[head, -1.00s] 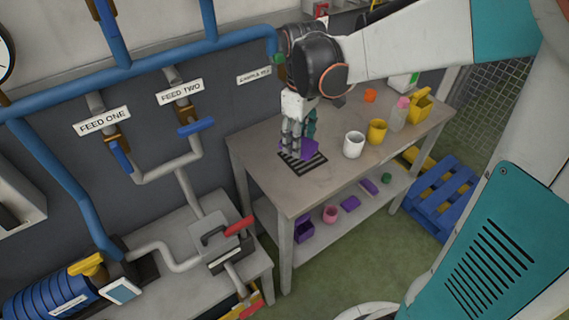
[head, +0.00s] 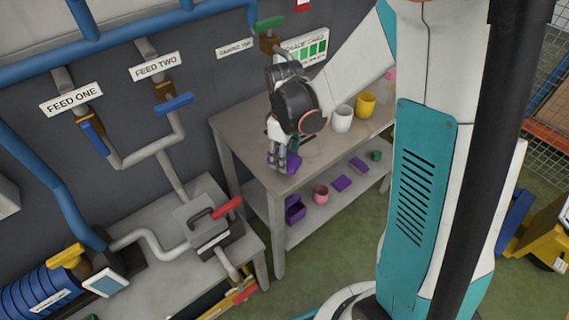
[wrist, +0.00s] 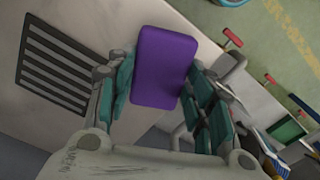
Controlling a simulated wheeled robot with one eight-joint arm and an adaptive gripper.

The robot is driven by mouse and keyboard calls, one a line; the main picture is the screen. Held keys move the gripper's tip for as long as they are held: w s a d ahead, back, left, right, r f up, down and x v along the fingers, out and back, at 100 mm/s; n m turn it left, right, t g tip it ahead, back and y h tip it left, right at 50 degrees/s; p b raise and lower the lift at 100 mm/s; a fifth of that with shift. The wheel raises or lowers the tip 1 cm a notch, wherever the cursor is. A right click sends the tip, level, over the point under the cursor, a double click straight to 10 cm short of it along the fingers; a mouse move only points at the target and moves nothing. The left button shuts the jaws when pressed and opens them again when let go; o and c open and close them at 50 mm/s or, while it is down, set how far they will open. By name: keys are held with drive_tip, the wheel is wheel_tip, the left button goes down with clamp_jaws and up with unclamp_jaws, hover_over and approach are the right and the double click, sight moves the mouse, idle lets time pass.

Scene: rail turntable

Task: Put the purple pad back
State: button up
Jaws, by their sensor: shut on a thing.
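The purple pad (wrist: 163,66) is a flat rounded rectangle held between my gripper's teal fingers in the wrist view. In the head view the purple pad (head: 293,163) shows low at my gripper (head: 282,161), above the near left part of the grey table. My gripper (wrist: 160,78) is shut on the pad, one finger at each side. A black slotted mat (wrist: 57,66) lies on the tabletop to the left of the pad in the wrist view, clear of it. My arm mostly hides the mat in the head view.
A white cup (head: 342,119) and a yellow cup (head: 366,104) stand on the table. The lower shelf holds a purple bin (head: 295,211), a pink cup (head: 321,193) and purple pads (head: 341,183). A bench with pipes (head: 150,285) stands at left.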

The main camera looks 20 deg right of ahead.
wheel_tip(320, 180, down, 4)
drive_tip(key=shift+r+b, duration=0.2)
drive_tip(key=shift+b, duration=0.3)
drive_tip(key=shift+c, duration=0.4)
drive_tip(key=o, duration=1)
drive_tip(key=shift+r, duration=0.1)
wheel_tip(320, 180, up, 12)
drive_tip(key=p, duration=0.4)
drive_tip(key=shift+s+r+m+t, duration=1.3)
drive_tip(key=shift+s+r, duration=0.7)
drive_tip(key=shift+s, duration=0.5)
drive_tip(key=shift+s+r+m+t, duration=1.1)
drive_tip(key=shift+s+r+m, duration=0.35)
drive_tip(key=shift+s+r, duration=0.75)
drive_tip(key=shift+s+r+m+t, duration=1.3)
drive_tip(key=shift+s+r, duration=0.45)
drive_tip(key=shift+s, duration=1)
